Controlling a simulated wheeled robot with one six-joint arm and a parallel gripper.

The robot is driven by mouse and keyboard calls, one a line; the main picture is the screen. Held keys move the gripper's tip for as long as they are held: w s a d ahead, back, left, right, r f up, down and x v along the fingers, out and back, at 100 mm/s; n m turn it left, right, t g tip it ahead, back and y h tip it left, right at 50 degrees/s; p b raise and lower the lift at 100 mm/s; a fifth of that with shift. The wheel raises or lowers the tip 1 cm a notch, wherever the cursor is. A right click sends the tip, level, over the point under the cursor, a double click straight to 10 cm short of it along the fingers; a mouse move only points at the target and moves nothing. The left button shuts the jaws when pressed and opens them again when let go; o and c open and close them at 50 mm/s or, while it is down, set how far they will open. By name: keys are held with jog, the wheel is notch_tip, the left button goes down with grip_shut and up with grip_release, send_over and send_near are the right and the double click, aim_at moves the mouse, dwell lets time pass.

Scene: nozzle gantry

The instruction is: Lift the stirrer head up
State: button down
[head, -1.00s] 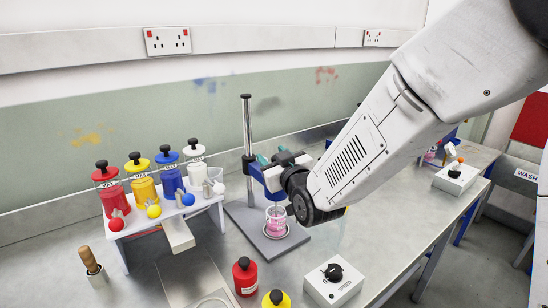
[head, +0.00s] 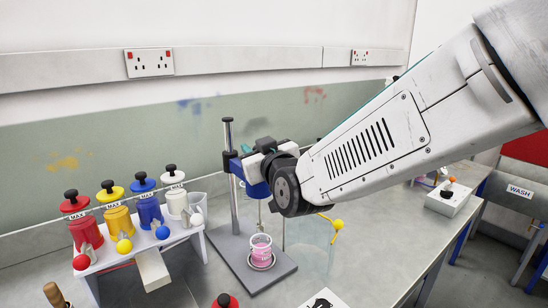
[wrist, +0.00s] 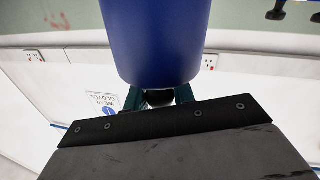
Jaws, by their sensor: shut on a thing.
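The stirrer head (head: 257,190) is a blue body on a grey upright post (head: 229,135), high on the post near its top. In the wrist view its blue housing (wrist: 155,40) fills the upper middle. My gripper (head: 250,158) is at the head and shut on it; its teal fingers (wrist: 182,95) close at a dark part just under the blue housing in the wrist view. A thin stirrer rod (head: 259,215) hangs below the head. A beaker of pink liquid (head: 261,254) stands beneath on the grey base plate (head: 233,258). My wrist hides part of the head.
A white rack (head: 189,239) of red, yellow, blue and white bottles stands left. A clear container with a yellow-ended handle (head: 337,225) is right of the stand. A red-topped bottle (head: 225,300) and a white control box (head: 325,300) are in front. Bench space lies to the right.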

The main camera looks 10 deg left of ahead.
jog(key=shift+r, duration=0.35)
jog(key=c, duration=1.2)
grip_release()
jog(key=shift+f, duration=0.1)
jog(key=v, duration=0.8)
jog(key=shift+w, duration=0.1)
